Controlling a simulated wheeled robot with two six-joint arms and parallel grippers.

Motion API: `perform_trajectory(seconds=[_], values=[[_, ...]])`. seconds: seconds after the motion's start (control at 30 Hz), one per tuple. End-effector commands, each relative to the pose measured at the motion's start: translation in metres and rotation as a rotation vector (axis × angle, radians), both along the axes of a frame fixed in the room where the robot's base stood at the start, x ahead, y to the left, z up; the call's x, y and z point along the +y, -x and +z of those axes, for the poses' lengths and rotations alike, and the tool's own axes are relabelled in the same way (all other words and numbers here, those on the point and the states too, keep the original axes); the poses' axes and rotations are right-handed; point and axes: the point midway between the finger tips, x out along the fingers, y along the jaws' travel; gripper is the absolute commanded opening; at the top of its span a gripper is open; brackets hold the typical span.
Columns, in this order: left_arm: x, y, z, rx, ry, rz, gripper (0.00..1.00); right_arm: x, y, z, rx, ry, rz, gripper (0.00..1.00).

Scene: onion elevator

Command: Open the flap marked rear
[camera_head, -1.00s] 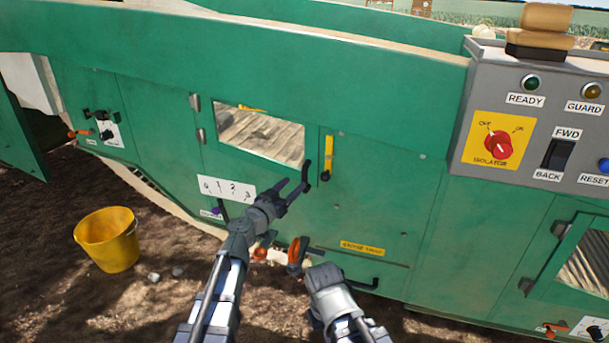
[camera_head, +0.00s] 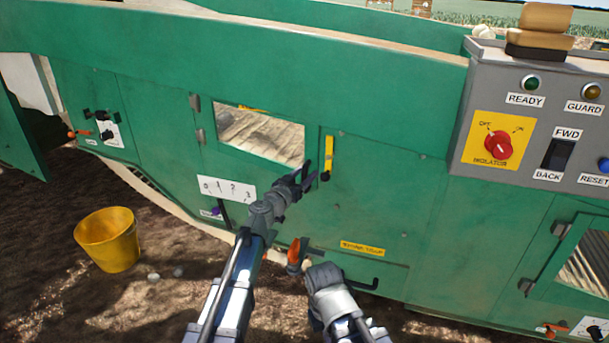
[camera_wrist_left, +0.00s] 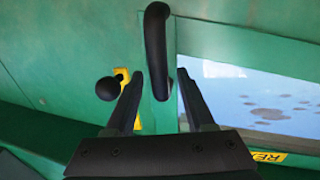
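The flap is a green panel with a window (camera_head: 260,133) in the machine's side, hinged at its left edge. In the left wrist view a yellow label (camera_wrist_left: 268,156) beginning "RE" shows by the window. The flap's black bar handle (camera_wrist_left: 158,30) stands between the fingers of my left gripper (camera_wrist_left: 160,74). These fingers are apart, one on each side of the handle, with a gap visible. In the head view my left gripper (camera_head: 303,180) covers most of the handle. My right gripper (camera_head: 328,272) is low in front of the machine; its fingers are not clear. The flap looks shut.
A yellow latch bar with a black knob (camera_head: 326,175) sits just right of the flap. An orange-handled lever (camera_head: 293,252) is below, near my right arm. A grey control box (camera_head: 540,110) stands at the right. A yellow bucket (camera_head: 107,240) stands on the ground at left.

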Motion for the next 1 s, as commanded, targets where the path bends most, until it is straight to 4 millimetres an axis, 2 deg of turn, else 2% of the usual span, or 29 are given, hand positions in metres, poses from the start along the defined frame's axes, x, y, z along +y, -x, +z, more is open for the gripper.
perform_trajectory(seconds=[0.07,0.47,1.0], values=[[0.0003,0.0001,0.0,0.0,0.0,0.0,0.45,0.0,0.0,0.0,0.0,0.0,0.0,0.0],[0.0003,0.0002,0.0,0.0,0.0,0.0,0.0,0.0,0.0,0.0,0.0,0.0,0.0,0.0],[0.0003,0.0001,0.0,0.0,0.0,0.0,0.0,0.0,0.0,0.0,0.0,0.0,0.0,0.0]])
